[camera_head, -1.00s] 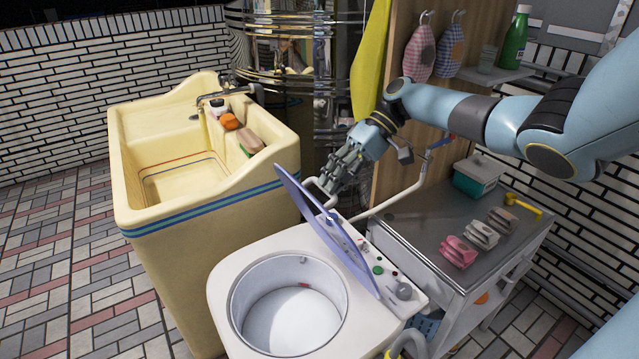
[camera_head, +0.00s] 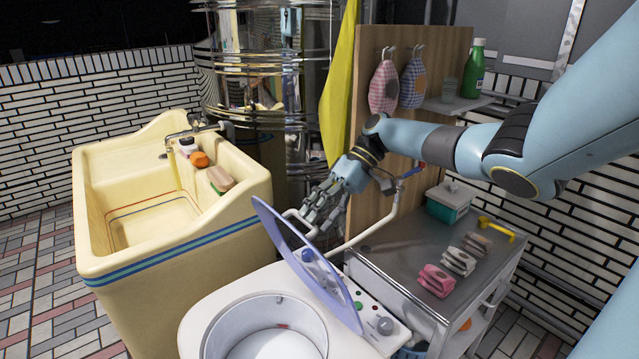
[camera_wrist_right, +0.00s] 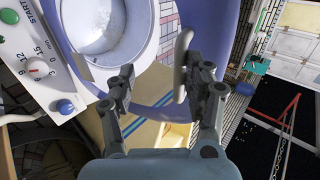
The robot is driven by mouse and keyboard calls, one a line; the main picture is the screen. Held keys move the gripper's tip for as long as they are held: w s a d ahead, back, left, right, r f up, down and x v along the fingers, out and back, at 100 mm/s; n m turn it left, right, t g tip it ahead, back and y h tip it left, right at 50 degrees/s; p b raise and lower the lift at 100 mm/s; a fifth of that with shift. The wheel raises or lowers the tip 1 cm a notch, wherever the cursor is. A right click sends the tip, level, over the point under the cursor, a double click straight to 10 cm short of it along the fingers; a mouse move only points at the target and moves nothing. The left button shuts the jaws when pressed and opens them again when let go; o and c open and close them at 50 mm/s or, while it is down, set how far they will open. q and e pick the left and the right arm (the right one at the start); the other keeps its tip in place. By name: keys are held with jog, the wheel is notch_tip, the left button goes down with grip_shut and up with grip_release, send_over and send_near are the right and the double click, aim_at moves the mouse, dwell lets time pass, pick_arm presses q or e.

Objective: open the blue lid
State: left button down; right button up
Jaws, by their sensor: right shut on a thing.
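The blue lid (camera_head: 301,262) stands tilted up at the back of the white washing machine (camera_head: 205,318), and the round tub (camera_head: 265,335) is uncovered. In the right wrist view the lid (camera_wrist_right: 228,35) shows as a blue-purple surface beyond the fingers, with the tub seen beside it. My right gripper (camera_head: 312,218) is at the back side of the raised lid, near its upper part. The exact contact is partly hidden. My left gripper is in neither view.
A yellow sink (camera_head: 180,240) stands at the left. A metal cart (camera_head: 400,240) with several clothes pegs (camera_head: 458,262) and a teal-and-white box (camera_head: 448,203) is at the right. A white pipe (camera_head: 380,232) runs close to my right gripper.

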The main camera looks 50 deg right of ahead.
jog(key=shift+s, duration=0.15)
jog(key=v, duration=1.2)
jog(key=shift+w, duration=0.2)
jog(key=shift+a, duration=0.1)
